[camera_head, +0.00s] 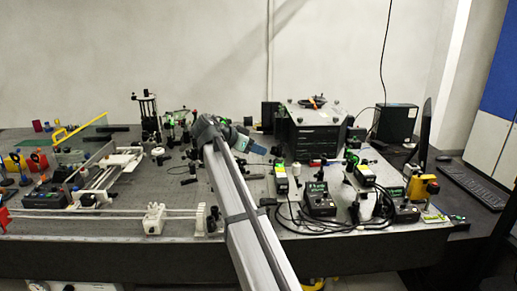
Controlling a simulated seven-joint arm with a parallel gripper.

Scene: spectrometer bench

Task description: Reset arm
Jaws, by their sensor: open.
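My arm rises from the bottom middle of the head view and reaches over the optical bench (110,232). At its far end, the wrist bends to the right. My gripper (262,150) is there, above the middle of the bench, left of the large black instrument box (312,135). It is small and dark in this view, and its fingers are hard to make out. It is open, and I see nothing held in it. My arm hides part of the bench behind it.
Optical mounts (148,115) crowd the back. A white rail assembly (108,168) is at left. Control boxes (320,200) with black cables stand front right. A monitor (425,135) and keyboard (472,187) are at far right. The front-left strip of bench has some free room.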

